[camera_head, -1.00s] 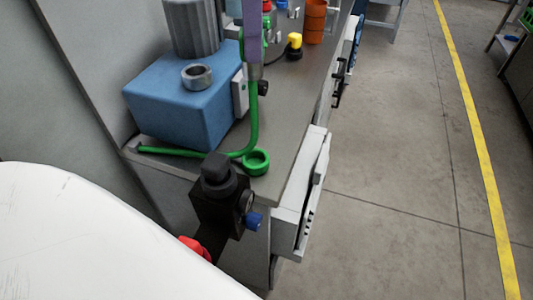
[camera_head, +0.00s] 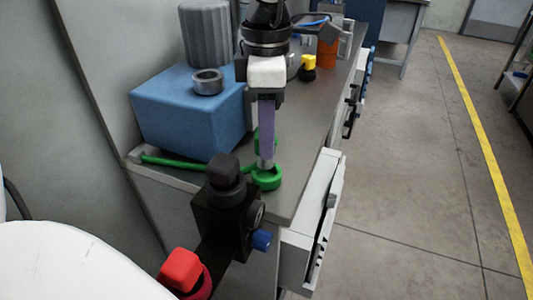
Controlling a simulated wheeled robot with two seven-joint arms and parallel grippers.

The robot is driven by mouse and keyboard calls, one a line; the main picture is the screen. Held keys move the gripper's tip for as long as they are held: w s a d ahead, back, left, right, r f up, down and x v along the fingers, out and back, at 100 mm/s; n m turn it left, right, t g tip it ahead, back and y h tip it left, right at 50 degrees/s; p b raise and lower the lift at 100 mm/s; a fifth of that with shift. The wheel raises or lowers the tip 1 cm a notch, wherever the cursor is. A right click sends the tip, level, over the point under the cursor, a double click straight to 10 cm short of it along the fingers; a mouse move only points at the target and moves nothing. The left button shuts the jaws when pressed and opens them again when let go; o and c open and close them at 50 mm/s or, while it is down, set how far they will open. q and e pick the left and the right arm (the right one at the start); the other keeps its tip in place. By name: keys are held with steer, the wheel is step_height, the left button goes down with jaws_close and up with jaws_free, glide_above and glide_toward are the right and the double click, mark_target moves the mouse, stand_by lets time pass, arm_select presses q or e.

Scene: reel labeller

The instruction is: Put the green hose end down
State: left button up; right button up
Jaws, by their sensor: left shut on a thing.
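My left gripper (camera_head: 267,150), with a white body and purple fingers, points down at the front of the grey bench. It is shut on the green hose end, which is mostly hidden by the fingers. A short grey tip shows below them, right over the green ring (camera_head: 267,179) on the bench; I cannot tell whether it touches the ring. My right gripper is not in view.
A blue box (camera_head: 188,115) with a grey motor (camera_head: 205,30) and metal ring (camera_head: 207,82) stands behind left. A black valve block (camera_head: 228,205) with a blue fitting stands in front. A yellow-capped part (camera_head: 308,62) is farther back. An open drawer (camera_head: 315,210) juts right.

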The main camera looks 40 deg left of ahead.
arm_select(q)
steer(key=shift+f, duration=1.9)
steer(key=shift+f+b, duration=0.2)
steer(key=shift+b, duration=0.15)
steer(key=o, duration=1.2)
steer(key=shift+r, duration=0.1)
steer(key=shift+c, duration=0.2)
